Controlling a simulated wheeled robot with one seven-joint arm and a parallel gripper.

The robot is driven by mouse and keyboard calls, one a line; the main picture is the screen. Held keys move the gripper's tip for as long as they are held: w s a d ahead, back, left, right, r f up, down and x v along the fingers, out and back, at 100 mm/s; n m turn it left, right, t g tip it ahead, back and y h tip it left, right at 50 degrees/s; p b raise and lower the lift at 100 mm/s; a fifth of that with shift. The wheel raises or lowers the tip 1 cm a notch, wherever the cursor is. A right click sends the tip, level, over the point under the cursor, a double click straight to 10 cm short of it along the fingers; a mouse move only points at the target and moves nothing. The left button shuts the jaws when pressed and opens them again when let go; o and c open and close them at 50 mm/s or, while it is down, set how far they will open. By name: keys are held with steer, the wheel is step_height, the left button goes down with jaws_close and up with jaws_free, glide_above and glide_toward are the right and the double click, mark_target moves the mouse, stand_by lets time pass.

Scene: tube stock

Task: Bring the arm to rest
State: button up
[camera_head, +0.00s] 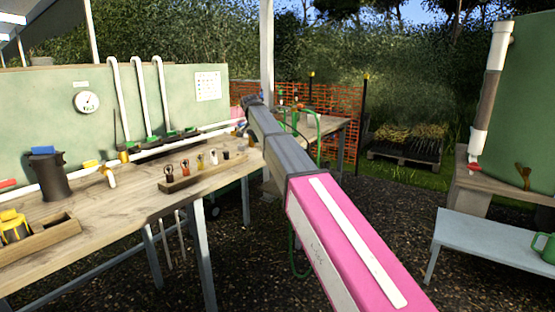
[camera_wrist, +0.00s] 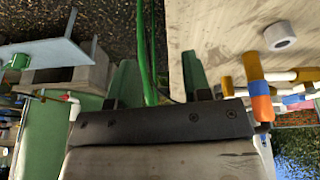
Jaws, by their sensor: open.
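My gripper (camera_wrist: 158,78) shows in the wrist view with its two green fingers spread apart and nothing between them. A green hose (camera_wrist: 147,50) runs behind the gap between the fingers. In the head view my arm (camera_head: 340,240), pink near me and grey further on, reaches out from the bottom toward the upper left. Its far end is near the right end of the left workbench. The fingers cannot be made out there.
The workbench (camera_head: 115,212) on the left carries a dark pot (camera_head: 48,176), a wooden rack (camera_head: 205,175) with several small items, and a wooden tray (camera_head: 40,240). A grey bench (camera_head: 485,240) with a green can (camera_head: 543,248) stands right. Gravel lies between.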

steer(key=s+d+f+n+g, duration=0.1)
steer(key=s+d+f, duration=0.35)
steer(key=f, duration=0.35)
steer(key=s+d+f+n, duration=0.1)
steer(key=s+d+f, duration=0.2)
steer(key=d+f, duration=0.3)
steer(key=s+d+f+n, duration=0.1)
steer(key=s+d+f, duration=0.4)
steer(key=s+f, duration=0.3)
steer(key=s+d+f+n+g+y, duration=0.1)
steer(key=s+d+f, duration=0.4)
steer(key=s+f, duration=0.4)
steer(key=s+d+f+n+g+y, duration=0.1)
steer(key=s+d+f, duration=0.5)
steer(key=s, duration=0.8)
step_height(320, 180, down, 3)
steer(key=shift+f+n, duration=0.1)
steer(key=shift+n, duration=0.4)
